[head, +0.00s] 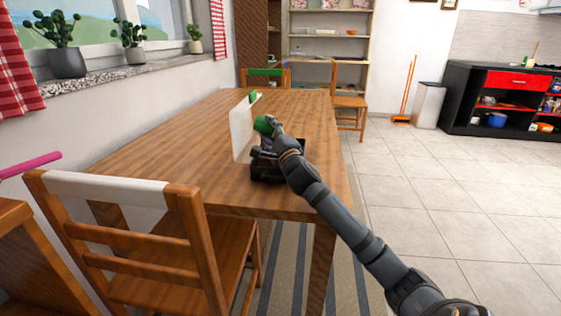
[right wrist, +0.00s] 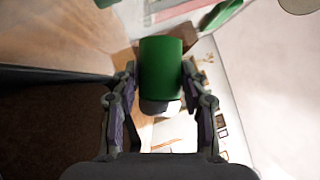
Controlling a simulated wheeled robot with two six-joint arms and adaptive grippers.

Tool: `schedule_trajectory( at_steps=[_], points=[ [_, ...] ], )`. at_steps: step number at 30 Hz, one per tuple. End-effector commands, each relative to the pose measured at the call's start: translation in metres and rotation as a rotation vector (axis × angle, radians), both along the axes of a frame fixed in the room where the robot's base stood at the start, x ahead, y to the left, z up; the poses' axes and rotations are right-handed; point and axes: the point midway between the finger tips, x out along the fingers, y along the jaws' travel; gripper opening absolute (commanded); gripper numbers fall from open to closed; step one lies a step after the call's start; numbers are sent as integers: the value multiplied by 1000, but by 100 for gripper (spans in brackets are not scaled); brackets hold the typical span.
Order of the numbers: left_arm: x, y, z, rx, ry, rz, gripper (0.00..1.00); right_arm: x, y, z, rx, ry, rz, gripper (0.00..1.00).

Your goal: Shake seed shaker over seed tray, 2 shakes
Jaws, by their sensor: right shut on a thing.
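The green seed shaker (head: 263,124) is in my right gripper (head: 272,130), raised above the wooden table. In the right wrist view the shaker (right wrist: 160,62) is a green cylinder with a pale end, lying between the two fingers of the gripper (right wrist: 159,88). That gripper is shut on it. A dark box-like tray (head: 262,173), which looks like the seed tray, stands on the table below the gripper. My right arm covers part of it, and its inside cannot be made out. My left gripper is not in view.
A pale upright panel (head: 241,130) stands close left of the shaker, with a green piece (head: 253,97) at its top. A chair (head: 130,235) is at the table's near side. The wooden table (head: 190,150) is clear on its left and far parts.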

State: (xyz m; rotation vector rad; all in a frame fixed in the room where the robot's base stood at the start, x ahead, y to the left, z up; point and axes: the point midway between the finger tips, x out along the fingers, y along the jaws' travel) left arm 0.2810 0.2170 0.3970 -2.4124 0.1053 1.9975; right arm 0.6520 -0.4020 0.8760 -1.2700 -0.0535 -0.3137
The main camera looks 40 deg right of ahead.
Motion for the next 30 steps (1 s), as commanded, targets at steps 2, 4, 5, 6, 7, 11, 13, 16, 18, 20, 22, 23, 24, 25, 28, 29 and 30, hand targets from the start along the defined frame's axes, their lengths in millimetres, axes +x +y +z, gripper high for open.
schedule_trajectory(
  at_steps=[2,4,5,6,7,11,13,16,18,20,22,23,24,25,28,29,30],
  points=[
    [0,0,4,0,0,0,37,0,-1,6,-1,0,-1,0],
    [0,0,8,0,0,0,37,0,-1,12,0,-2,-1,0],
    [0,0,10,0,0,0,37,0,-1,15,0,-2,-1,0],
    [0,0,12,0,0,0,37,0,-1,20,0,-2,-1,0],
    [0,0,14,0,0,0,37,0,-1,23,-1,-2,-1,0],
    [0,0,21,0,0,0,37,0,0,34,-1,-1,-1,0],
    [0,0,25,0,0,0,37,0,0,41,0,-1,0,0],
    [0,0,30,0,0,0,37,0,0,49,-1,-2,0,0],
    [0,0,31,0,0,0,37,0,0,51,-1,-2,0,0],
    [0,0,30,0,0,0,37,0,0,51,0,-1,1,0],
    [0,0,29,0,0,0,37,0,0,50,0,-1,1,0],
    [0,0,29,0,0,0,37,0,0,50,0,-1,1,0],
    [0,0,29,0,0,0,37,0,0,50,0,-1,1,0],
    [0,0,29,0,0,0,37,0,0,49,0,-1,1,0],
    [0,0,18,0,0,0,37,0,0,39,0,-1,1,0],
    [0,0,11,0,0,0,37,0,0,33,0,-1,1,0],
    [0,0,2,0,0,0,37,0,0,24,0,-1,1,0]
  ],
)
